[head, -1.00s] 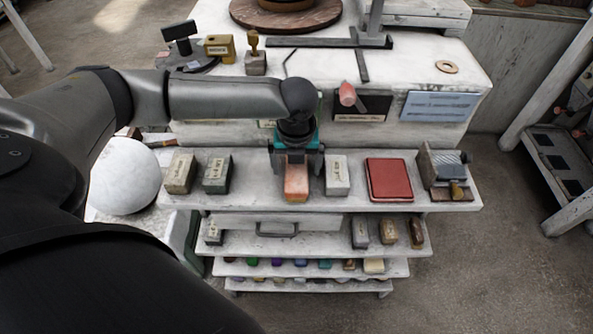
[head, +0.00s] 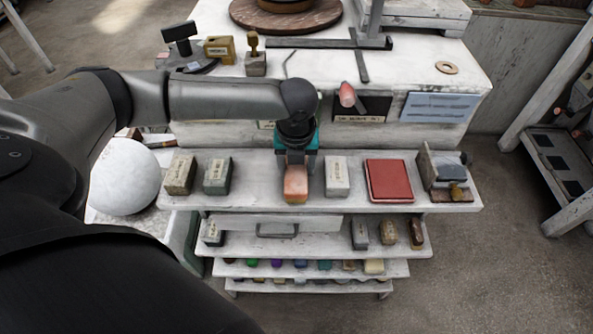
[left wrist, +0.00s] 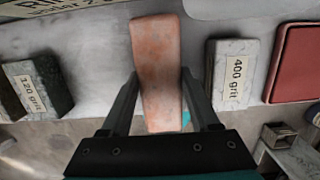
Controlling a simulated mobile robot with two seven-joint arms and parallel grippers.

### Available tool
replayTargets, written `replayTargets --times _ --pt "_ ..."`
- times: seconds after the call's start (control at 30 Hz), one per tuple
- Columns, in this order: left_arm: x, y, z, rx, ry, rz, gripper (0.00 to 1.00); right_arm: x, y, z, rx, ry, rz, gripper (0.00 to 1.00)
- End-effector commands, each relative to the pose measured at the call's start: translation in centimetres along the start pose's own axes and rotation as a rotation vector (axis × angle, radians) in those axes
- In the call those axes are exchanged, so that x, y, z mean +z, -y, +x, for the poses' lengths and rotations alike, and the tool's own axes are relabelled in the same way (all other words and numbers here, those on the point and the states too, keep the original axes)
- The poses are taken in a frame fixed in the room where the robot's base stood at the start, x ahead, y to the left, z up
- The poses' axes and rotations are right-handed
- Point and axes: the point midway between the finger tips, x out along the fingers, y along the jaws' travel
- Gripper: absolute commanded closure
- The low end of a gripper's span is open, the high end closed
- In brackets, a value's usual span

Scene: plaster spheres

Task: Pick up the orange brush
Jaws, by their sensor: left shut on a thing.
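The orange brush (head: 295,187) is a worn, orange-pink block on the upper front shelf; I see no bristles. My left gripper (head: 296,170) comes down over its far part and is shut on it. In the left wrist view the brush (left wrist: 157,50) lies lengthwise between the two fingers, which touch its sides. It looks level and at shelf height; I cannot tell whether it is clear of the shelf. My right gripper is not in view.
A 400 grit block (head: 337,176) and a red pad (head: 389,181) lie right of the brush. Two grit blocks, one grey-green (head: 217,176), lie to its left. A white sphere (head: 125,177) stands far left. The bench top (head: 420,75) rises behind the shelf (head: 260,165).

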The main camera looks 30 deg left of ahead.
Motion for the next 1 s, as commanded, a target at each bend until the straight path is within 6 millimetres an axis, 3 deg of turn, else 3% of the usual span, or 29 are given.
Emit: replayTargets --times 0.4,0.73,1.0 --pt "-0.2 0.0 -1.0 -0.001 0.001 0.000 1.00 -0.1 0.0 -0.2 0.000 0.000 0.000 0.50" --pt "0.8 0.1 -7.3 -0.003 0.005 0.000 1.00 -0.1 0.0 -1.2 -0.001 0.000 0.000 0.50" --pt "-5.0 0.0 -7.9 -0.001 -0.003 0.007 1.00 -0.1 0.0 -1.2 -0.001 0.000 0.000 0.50"
